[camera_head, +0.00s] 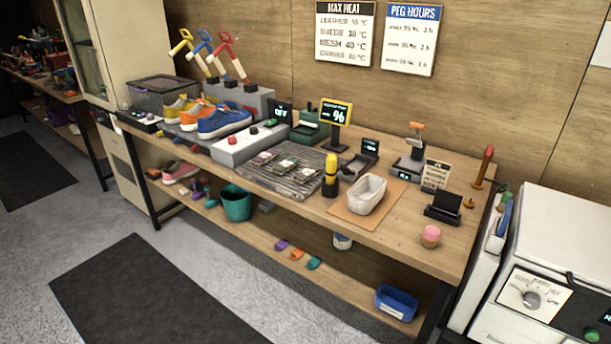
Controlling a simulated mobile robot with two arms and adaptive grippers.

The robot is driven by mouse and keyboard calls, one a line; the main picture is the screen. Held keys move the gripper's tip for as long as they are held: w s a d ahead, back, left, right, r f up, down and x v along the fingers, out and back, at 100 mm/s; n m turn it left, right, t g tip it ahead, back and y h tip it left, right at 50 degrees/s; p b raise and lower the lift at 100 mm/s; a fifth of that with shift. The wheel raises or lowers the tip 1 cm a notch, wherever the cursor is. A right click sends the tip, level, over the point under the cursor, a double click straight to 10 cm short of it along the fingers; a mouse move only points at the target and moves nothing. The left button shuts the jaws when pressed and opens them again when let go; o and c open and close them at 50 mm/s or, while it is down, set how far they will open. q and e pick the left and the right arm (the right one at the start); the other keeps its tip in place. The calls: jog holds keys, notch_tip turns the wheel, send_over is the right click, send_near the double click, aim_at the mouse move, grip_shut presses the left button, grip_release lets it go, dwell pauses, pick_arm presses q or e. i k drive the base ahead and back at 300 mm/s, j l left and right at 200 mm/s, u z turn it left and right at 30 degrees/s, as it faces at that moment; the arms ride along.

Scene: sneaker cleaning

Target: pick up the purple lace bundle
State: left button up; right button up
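A small purple bundle (281,244), which looks like the purple lace bundle, lies on the lower shelf (335,278) of the workbench. An orange bundle (297,253) and a teal bundle (314,262) lie in a row to its right, close by but apart. The purple bundle is small in view, so its lace texture cannot be made out. Neither of my grippers is in view.
A teal bucket (236,204) stands left of the bundles and a blue bin (396,303) right of them on the lower shelf. The benchtop (395,232) above holds sneakers, a rack and devices. A dark mat (150,300) lies on open floor in front.

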aim_at(265, 158)
jog(key=i+j, duration=0.15)
jog(key=i, duration=0.3)
jog(key=i+j, duration=0.15)
jog(key=i, duration=0.3)
jog(key=i+j+z, duration=0.1)
jog(key=i, duration=0.3)
